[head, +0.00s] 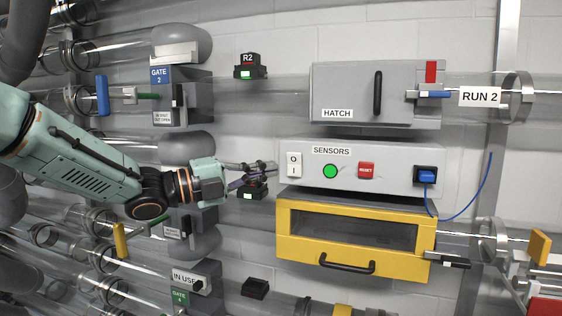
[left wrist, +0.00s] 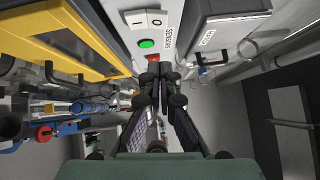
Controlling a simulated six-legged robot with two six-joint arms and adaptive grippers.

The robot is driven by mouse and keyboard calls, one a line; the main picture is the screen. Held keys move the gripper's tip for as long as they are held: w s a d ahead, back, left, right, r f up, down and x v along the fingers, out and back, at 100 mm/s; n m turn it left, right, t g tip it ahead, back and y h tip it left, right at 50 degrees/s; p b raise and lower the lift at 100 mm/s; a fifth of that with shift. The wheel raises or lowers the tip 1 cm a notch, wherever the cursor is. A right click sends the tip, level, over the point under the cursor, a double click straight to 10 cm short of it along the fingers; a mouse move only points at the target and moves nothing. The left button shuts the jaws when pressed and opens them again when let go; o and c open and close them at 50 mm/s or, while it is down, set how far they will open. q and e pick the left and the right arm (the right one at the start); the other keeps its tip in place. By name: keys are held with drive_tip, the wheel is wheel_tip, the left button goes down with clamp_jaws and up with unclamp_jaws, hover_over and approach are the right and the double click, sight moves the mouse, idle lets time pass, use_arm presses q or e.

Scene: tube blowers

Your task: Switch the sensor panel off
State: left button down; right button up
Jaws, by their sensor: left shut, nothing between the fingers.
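The grey sensor panel (head: 400,153), labelled SENSORS, is on the wall right of centre in the head view. At its left end is a white rocker switch (head: 294,165) marked O above I. A bright green lamp (head: 330,171) and a red RESET button (head: 366,170) sit right of it. My left gripper (head: 274,168) is shut and empty, its tips just left of the switch in the picture. Contact cannot be told. In the left wrist view the switch (left wrist: 146,19) and green lamp (left wrist: 146,43) show beyond the closed fingertips (left wrist: 160,70). My right gripper is not in view.
The grey hatch box (head: 340,85) is above the panel, and a yellow-framed box (head: 290,248) with a black handle is below. A blue plug (head: 426,176) with a cable is at the panel's right end. A small black R2 unit (head: 250,72) is above my gripper.

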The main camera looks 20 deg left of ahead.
sight(299, 159)
use_arm(q)
drive_tip(key=w, duration=0.2)
drive_tip(key=w+d+p, duration=0.1)
drive_tip(key=w+d, duration=0.1)
drive_tip(key=w, duration=0.1)
drive_tip(key=shift+w+r+p, duration=0.25)
drive_tip(key=shift+w+p, duration=0.05)
drive_tip(key=shift+w, duration=0.05)
drive_tip(key=shift+a, duration=0.1)
drive_tip(key=shift+w, duration=0.3)
drive_tip(key=shift+r, duration=0.1)
drive_tip(key=shift+s, duration=0.1)
